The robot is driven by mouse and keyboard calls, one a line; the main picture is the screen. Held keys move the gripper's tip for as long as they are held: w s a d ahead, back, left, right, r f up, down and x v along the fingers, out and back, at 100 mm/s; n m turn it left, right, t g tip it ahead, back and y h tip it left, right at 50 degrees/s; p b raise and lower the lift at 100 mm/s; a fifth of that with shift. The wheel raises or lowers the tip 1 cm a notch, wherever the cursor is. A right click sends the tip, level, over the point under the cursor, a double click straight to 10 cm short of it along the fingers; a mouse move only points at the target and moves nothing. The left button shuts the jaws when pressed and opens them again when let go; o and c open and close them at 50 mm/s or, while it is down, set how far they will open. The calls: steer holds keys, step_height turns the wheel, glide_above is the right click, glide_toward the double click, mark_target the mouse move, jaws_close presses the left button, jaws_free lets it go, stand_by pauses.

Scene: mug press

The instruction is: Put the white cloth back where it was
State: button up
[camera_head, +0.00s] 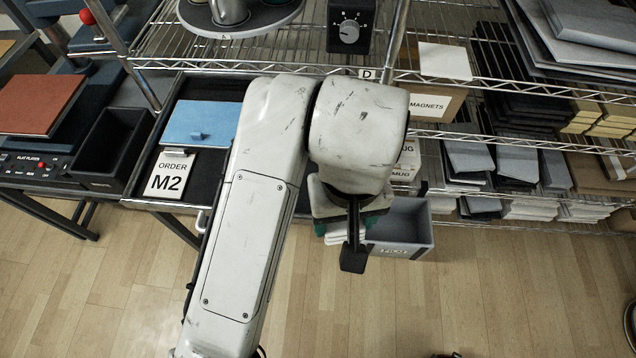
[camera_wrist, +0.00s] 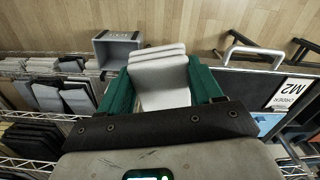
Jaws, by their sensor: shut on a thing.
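The white cloth (camera_wrist: 160,75) is a folded, layered stack between the two green fingers of my gripper (camera_wrist: 163,88) in the wrist view. The fingers touch or nearly touch its sides, and it is held in the air. In the head view only a small white edge of the cloth (camera_head: 345,236) shows under my gripper (camera_head: 342,226), as my arm hides most of it. The gripper hangs in front of the wire shelving, just left of a grey open bin.
The grey bin (camera_head: 418,242) also shows in the wrist view (camera_wrist: 117,50). Folded grey and white cloths (camera_head: 515,165) fill the shelves at right. A dark tray table at left holds a blue pad (camera_head: 203,122) and an "ORDER M2" card (camera_head: 170,176). The wooden floor is clear in front.

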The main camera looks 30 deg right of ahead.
steer(key=s+d+n, duration=0.2)
steer(key=d+n, duration=0.3)
steer(key=n, duration=0.1)
steer(key=w+f, duration=0.3)
steer(key=w, duration=0.1)
steer(key=w+f+b, duration=0.1)
steer(key=w+f, duration=0.2)
steer(key=w, duration=0.2)
steer(key=w+f, duration=0.3)
steer(key=w, duration=0.1)
steer(key=shift+w+b, duration=0.15)
steer(key=shift+b, duration=0.25)
steer(key=shift+w+f, duration=0.15)
steer(key=shift+f, duration=0.1)
steer(key=shift+w+f, duration=0.15)
steer(key=shift+f, duration=0.75)
steer(key=shift+w+f, duration=0.1)
steer(key=shift+f, duration=0.8)
steer(key=o, duration=0.9)
steer(key=shift+f, duration=0.1)
steer(key=shift+o, duration=0.2)
